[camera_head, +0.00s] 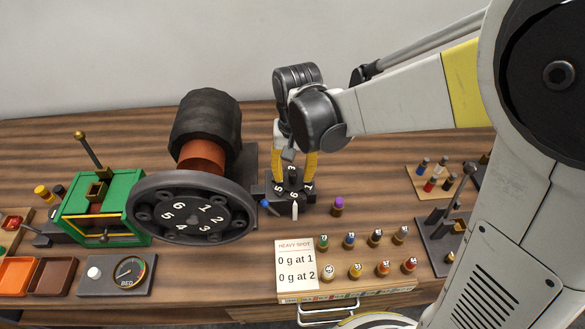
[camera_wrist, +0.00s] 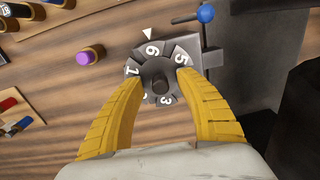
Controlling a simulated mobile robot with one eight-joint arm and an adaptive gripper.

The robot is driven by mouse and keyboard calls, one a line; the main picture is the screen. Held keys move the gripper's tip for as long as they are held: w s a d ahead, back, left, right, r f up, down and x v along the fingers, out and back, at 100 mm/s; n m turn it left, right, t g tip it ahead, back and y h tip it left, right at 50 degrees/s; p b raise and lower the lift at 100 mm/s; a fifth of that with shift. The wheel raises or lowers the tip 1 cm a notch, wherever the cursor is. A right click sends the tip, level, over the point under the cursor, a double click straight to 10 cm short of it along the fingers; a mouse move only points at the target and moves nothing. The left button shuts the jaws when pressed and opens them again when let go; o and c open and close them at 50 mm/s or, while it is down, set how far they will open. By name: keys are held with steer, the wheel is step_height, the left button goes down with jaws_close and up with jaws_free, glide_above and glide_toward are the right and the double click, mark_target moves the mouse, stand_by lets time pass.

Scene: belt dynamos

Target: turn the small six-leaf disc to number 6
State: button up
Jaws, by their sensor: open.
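The small six-leaf disc (camera_head: 293,195) is dark with white numbers and sits on a dark base right of the big flywheel. In the wrist view the disc (camera_wrist: 166,54) has its 6 leaf nearest the white pointer (camera_wrist: 148,34) and roughly in line with it. The pointer (camera_head: 295,210) also shows at the disc's front in the head view. My gripper (camera_head: 294,181) is open, pointing down over the disc. In the wrist view its yellow fingers (camera_wrist: 160,79) stand either side of the central hub; contact is unclear. The fingers partly hide the lower leaves.
A blue-knobbed lever (camera_wrist: 206,14) stands close beside the disc. A purple-topped peg (camera_head: 338,205) stands to its right. The big numbered flywheel (camera_head: 160,232) is at left. Several coloured weights and a "HEAVY SPOT" card (camera_head: 296,268) are at the front.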

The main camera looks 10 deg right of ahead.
mark_target(295, 173)
step_height(295, 173, up, 12)
steer(key=shift+d, duration=0.2)
steer(key=shift+d, duration=0.1)
stand_by(0.8)
steer(key=s+d+n+t, duration=0.1)
steer(key=s+d+t, duration=0.6)
steer(key=s+d, duration=0.3)
steer(key=d, duration=0.3)
steer(key=shift+s+f, duration=0.25)
steer(key=shift+s, duration=0.1)
stand_by(0.3)
